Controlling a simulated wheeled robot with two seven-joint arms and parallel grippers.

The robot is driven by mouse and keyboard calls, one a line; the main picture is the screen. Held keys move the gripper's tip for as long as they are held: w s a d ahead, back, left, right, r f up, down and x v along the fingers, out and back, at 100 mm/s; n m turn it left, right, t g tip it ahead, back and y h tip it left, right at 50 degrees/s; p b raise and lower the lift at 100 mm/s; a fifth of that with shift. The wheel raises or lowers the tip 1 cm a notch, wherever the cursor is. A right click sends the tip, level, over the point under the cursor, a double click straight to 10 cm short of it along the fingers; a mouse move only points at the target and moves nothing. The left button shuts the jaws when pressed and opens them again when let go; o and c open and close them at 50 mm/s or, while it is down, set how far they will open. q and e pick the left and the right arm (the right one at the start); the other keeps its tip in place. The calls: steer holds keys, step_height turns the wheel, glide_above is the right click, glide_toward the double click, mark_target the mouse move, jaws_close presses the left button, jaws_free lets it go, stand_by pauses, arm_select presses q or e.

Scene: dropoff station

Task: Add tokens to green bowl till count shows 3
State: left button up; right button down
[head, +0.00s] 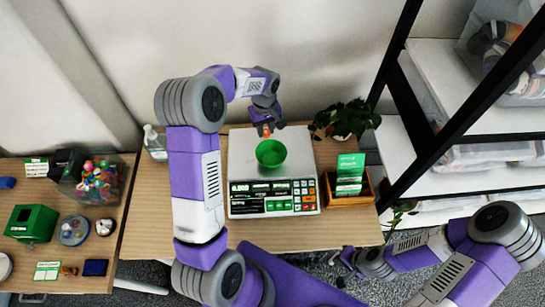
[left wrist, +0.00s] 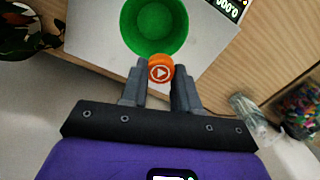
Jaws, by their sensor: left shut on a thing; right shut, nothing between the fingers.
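The green bowl (head: 271,153) stands upright on the plate of a white counting scale (head: 240,150); its inside looks empty in the left wrist view (left wrist: 155,22). The scale's display (head: 241,188) seems to read all zeros. My left gripper (head: 266,128) is shut on an orange token (left wrist: 159,72) with a white triangle mark. It holds the token at the bowl's far side, just outside the rim in the picture; the height above the plate is hard to tell. My right gripper (head: 344,262) is shut and empty, low at the table's front right.
A wooden tray (head: 365,199) with green cards and a potted plant (head: 346,119) stand right of the scale. A clear bottle (head: 155,143) is at the back left. A bin of colourful pieces (head: 95,182) and a green box (head: 31,223) are on the left table. A black-framed shelf (head: 400,80) rises at right.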

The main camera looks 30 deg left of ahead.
arm_select(q)
step_height(320, 180, down, 5)
steer(key=b, duration=0.3)
steer(key=o, duration=1.1)
steer(key=shift+r, duration=0.1)
steer(key=shift+c, duration=0.2)
step_height(320, 180, up, 8)
steer(key=shift+f+p, duration=0.2)
steer(key=shift+p, duration=0.15)
steer(key=shift+f, duration=0.1)
